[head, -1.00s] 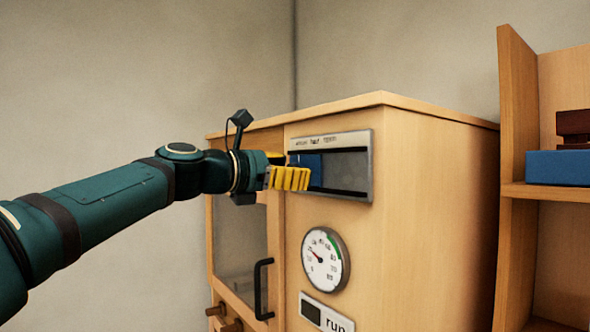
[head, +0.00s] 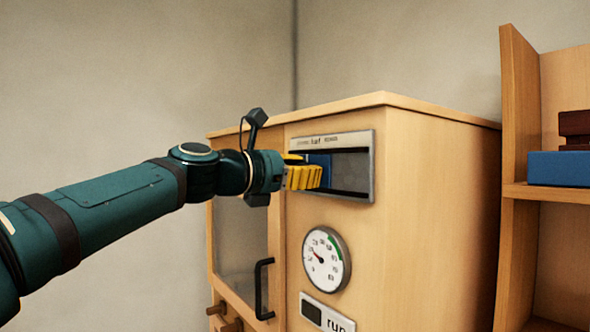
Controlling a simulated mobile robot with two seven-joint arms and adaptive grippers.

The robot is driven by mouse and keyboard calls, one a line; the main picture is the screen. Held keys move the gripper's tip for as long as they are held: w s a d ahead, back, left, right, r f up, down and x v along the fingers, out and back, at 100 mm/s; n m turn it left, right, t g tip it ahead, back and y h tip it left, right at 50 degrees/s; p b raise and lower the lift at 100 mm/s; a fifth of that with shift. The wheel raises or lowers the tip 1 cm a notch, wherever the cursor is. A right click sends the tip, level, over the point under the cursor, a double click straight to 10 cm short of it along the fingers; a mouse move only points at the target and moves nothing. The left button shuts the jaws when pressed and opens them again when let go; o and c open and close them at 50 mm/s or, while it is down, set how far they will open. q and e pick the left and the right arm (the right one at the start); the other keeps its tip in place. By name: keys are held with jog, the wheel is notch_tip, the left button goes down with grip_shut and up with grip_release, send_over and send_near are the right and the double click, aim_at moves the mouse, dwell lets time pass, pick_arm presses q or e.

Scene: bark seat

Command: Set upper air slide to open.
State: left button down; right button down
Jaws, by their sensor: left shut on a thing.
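The upper air slide is a metal-framed slot (head: 361,135) high on the front of the wooden cabinet. Its blue sliding plate (head: 325,162) shows in the left part of the slot, and the right part is a bare dark gap. Small print runs along the top of the frame; only "half" in the middle reads clearly. My left gripper (head: 312,177), with yellow fingers, is at the plate, shut on the slide. The fingers hide the grip point and part of the plate. My right gripper is out of view.
Below the slot are a round dial gauge (head: 326,259) and a "run" plate (head: 327,313). A glass door with a black handle (head: 263,289) is at lower left, with wooden knobs beneath. A shelf (head: 555,193) holding blue and dark red blocks stands right.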

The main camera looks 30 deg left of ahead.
aim_at(341, 171)
pick_arm(q)
jog(key=d, duration=0.2)
jog(key=s+d, duration=0.1)
jog(key=s+d+p, duration=0.1)
jog(key=d, duration=0.1)
jog(key=shift+s+d, duration=0.2)
jog(key=shift+d, duration=0.15)
jog(key=c, duration=1)
grip_release()
jog(key=o, duration=0.3)
jog(key=shift+d, duration=0.2)
jog(key=shift+o, duration=0.2)
jog(key=shift+a, duration=0.15)
